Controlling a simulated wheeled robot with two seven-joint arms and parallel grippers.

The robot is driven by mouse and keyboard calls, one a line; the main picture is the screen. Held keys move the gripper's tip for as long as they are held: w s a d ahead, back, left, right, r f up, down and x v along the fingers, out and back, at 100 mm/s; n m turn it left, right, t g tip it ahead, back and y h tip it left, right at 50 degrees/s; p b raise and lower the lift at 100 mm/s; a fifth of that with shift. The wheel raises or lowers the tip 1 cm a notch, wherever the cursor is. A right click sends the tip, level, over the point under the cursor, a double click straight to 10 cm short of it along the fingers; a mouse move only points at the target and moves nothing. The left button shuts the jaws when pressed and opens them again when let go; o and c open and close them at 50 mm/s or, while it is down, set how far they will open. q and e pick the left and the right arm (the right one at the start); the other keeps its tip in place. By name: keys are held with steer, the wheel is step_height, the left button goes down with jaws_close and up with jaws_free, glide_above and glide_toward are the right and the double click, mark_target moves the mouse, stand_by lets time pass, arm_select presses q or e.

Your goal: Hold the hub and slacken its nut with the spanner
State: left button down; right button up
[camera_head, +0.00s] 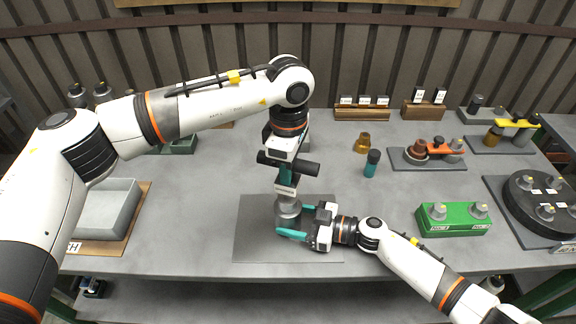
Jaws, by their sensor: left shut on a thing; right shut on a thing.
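The grey metal hub (289,215) stands on the dark grey mat at the front middle of the table. My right gripper (290,220) comes in from the right, low and level. Its teal fingers are shut around the hub. My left gripper (286,177) points down from above, directly over the hub. It is shut on a dark tool with a pale label, which I take to be the spanner (286,189). The spanner's lower end meets the top of the hub. The nut is hidden there, and I cannot tell how the spanner sits on it.
The mat (255,240) is bare around the hub. A grey bin (107,208) stands at left. A brass part (362,143) and a teal-and-black bottle (372,163) stand right of centre. A green block (453,218) and a round dark fixture (540,195) are at right.

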arm_select(q)
steer(key=shift+r+m, duration=0.1)
steer(key=shift+m, duration=0.2)
steer(key=shift+r, duration=0.1)
steer(key=shift+r, duration=2.4)
arm_select(e)
steer(key=o, duration=1.4)
steer(key=v, duration=1.2)
steer(key=shift+f, duration=0.1)
arm_select(q)
steer(key=shift+f, duration=0.1)
